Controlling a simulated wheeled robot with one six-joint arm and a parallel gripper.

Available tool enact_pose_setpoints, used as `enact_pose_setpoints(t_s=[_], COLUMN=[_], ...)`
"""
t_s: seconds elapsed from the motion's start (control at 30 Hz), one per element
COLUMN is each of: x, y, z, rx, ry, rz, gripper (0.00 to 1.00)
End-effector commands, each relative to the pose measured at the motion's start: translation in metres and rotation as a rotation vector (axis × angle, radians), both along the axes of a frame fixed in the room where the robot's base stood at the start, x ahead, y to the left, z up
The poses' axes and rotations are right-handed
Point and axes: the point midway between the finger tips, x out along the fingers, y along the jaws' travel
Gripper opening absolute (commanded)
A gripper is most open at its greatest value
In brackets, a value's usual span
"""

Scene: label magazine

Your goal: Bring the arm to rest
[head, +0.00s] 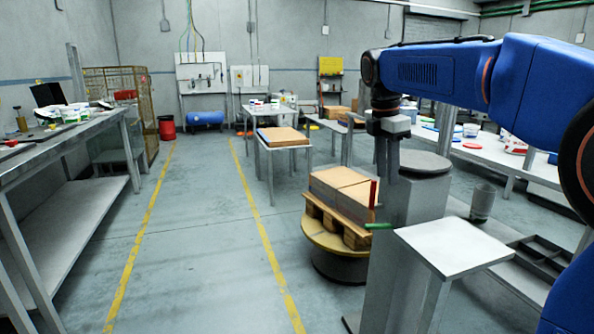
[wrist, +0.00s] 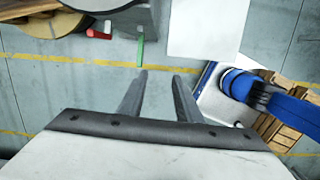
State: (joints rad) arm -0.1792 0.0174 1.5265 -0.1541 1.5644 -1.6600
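My arm, blue with dark joints, reaches in from the right in the head view, and its wrist points down. My gripper (head: 387,160) hangs beside a grey column with a round top (head: 422,163). In the wrist view my gripper (wrist: 158,73) shows two dark fingers spread apart. Only floor shows between them, so it is open and holds nothing. The fingertips in the head view are hard to tell from the grey column behind.
A round yellow-edged turntable (head: 318,240) bears a pallet with cartons (head: 342,187). A red post (head: 373,194) and a green bar (head: 378,226) stick out there. A white square-topped stand (head: 455,247) is in front. A long bench (head: 60,140) is left. The marked aisle is clear.

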Motion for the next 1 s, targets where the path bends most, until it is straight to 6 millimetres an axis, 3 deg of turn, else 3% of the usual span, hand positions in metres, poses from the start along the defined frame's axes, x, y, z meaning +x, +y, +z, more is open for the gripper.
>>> enact_pose_setpoints(t_s=[0.47, 0.67, 1.0], x=[-0.051, -0.096, -0.191], y=[-0.017, -0.029, -0.048], z=[-0.012, -0.029, -0.084], rx=[0.05, 0.102, 0.239], ry=[-0.081, -0.145, -0.266], rz=[-0.249, -0.466, -0.953], gripper=[0.31, 0.31, 0.31])
